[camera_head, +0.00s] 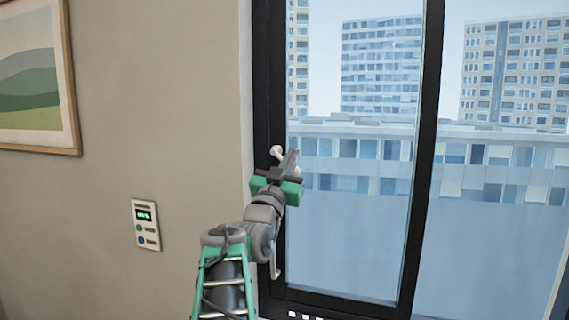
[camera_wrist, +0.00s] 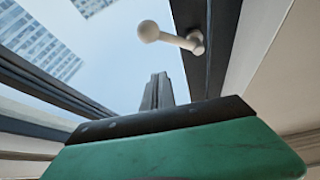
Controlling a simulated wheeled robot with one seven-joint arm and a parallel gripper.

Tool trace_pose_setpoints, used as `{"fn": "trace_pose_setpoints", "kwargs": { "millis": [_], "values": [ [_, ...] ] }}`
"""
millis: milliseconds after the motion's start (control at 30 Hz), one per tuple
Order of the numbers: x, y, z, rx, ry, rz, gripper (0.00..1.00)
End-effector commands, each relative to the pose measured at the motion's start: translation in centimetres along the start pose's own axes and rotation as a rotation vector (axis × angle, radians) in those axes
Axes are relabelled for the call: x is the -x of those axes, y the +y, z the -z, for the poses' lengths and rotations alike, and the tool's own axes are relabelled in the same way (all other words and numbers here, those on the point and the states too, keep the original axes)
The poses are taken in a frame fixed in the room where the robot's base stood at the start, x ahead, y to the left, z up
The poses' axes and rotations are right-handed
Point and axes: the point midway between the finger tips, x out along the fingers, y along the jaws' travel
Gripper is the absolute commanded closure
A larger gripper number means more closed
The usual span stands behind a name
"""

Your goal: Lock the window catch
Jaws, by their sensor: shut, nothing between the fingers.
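The window catch (camera_head: 277,151) is a small pale lever with a round knob, on the dark left frame of the window. In the wrist view the catch (camera_wrist: 172,37) shows its ball end at the left and its mount on the dark frame at the right. My gripper (camera_head: 292,158) is shut and empty, right beside the catch in the head view. In the wrist view the fingers of my gripper (camera_wrist: 157,80) are together, below the catch, with a visible gap in the picture. The head view partly hides the catch's lower side behind my gripper.
The window pane (camera_head: 350,240) fills the space right of the dark frame (camera_head: 270,80). A pale vertical handle (camera_head: 276,262) sits low on the frame behind my arm. A wall panel (camera_head: 146,225) and a framed picture (camera_head: 35,75) are on the left wall.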

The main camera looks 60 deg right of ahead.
Motion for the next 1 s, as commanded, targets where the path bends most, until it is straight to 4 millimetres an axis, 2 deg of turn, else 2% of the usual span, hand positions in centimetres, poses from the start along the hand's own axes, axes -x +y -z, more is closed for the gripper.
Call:
{"fn": "trace_pose_setpoints", "kwargs": {
  "millis": [33, 100, 200, 333, 767, 1000],
  "values": [
    [-1.5, 0.0, 0.4, 0.001, -0.001, -0.001, 1.0],
    [-2.6, 0.0, 0.0, 0.002, -0.003, 0.0, 1.0],
    [-1.4, -0.1, -2.2, 0.002, -0.006, 0.003, 1.0],
    [-0.9, -0.1, -3.4, 0.001, -0.003, 0.002, 1.0],
    [-0.7, -0.1, -3.9, -0.002, -0.002, 0.001, 1.0],
    [-0.7, 0.7, -4.5, -0.03, 0.001, -0.032, 1.0]
  ]
}}
